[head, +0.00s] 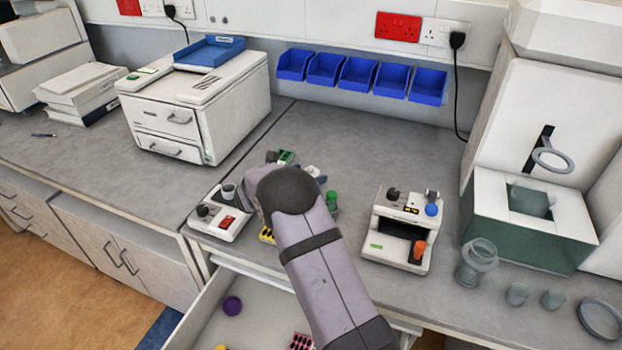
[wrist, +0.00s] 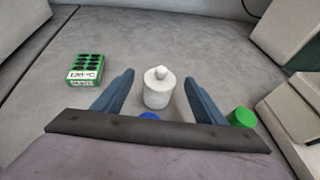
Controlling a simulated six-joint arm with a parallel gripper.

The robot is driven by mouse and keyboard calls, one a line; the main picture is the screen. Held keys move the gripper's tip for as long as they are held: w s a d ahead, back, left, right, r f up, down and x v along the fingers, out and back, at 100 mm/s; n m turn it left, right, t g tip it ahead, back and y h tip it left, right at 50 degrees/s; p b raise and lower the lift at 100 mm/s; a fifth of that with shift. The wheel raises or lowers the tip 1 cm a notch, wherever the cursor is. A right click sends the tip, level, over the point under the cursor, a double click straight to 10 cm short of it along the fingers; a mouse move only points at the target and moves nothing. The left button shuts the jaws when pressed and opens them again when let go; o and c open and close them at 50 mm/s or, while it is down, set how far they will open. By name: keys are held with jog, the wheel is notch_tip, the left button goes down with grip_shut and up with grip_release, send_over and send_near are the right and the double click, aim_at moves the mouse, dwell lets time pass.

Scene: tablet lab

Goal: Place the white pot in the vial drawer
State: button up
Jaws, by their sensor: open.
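The white pot (wrist: 158,92) with a knobbed lid stands upright on the grey bench in the wrist view. My gripper (wrist: 160,78) is open, with one blue finger on each side of the pot; I cannot tell whether either touches it. In the head view my arm hides the pot and most of the gripper. My arm covers part of the drawer.
A green rack (wrist: 86,69) lies left of the gripper; a green-capped item (wrist: 241,117) and a blue item (wrist: 149,116) are close. A white device (head: 222,212) and another device (head: 399,232) flank my arm. Glassware (head: 477,262) stands at right. Bench behind is clear.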

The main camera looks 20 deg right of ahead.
jog(key=shift+w+d+f, duration=0.1)
jog(key=shift+w+d, duration=0.05)
jog(key=c, duration=1.2)
notch_tip(320, 180, up, 9)
jog(key=shift+r+b, duration=0.1)
jog(key=shift+b, duration=0.9)
jog(key=shift+r+p, duration=0.35)
jog(key=shift+r, duration=0.45)
